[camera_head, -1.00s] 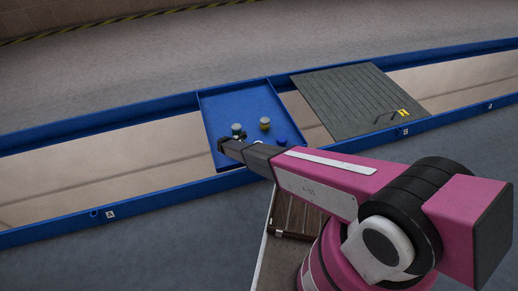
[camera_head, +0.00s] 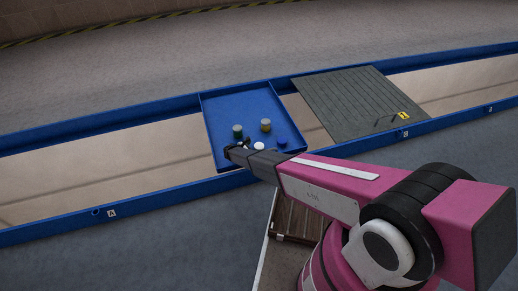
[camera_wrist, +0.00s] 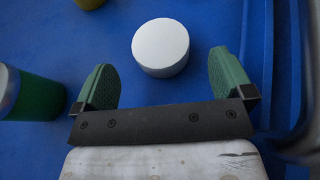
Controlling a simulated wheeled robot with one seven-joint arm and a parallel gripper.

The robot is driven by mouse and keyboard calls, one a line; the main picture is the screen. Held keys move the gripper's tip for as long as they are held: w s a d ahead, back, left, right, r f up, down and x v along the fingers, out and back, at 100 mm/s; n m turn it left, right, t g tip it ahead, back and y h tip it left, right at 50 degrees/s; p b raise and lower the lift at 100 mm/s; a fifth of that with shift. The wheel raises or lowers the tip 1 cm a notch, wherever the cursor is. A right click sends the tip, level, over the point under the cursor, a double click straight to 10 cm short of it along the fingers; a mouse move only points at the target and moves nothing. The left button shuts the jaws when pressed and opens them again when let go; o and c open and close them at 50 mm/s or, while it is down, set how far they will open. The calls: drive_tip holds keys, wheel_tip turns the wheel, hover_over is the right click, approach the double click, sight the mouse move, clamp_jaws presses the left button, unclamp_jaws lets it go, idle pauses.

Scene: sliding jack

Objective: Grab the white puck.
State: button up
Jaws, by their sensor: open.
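The white puck (camera_wrist: 160,47) is a short round cylinder on the blue tray (camera_wrist: 215,14). In the wrist view it lies ahead of my gripper (camera_wrist: 163,80), roughly midway between the two green fingers and a little beyond their tips. My gripper is open and empty. In the head view the white puck (camera_head: 259,146) shows just beyond my arm, on the near part of the blue tray (camera_head: 230,100). My gripper (camera_head: 236,147) is partly hidden there by its own wrist.
A green cylinder (camera_wrist: 35,95) stands close to the left finger. It also shows in the head view (camera_head: 238,131), with a yellow-topped one (camera_head: 266,125) and a blue one (camera_head: 282,141). The tray has raised rims. A grey ribbed cover (camera_head: 350,100) lies to its right.

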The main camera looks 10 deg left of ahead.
sight(258, 146)
drive_tip(key=x, duration=0.4)
drive_tip(key=shift+w+d+f, duration=0.2)
drive_tip(key=shift+w, duration=0.05)
drive_tip(key=c, duration=1.1)
drive_tip(key=shift+r, duration=0.15)
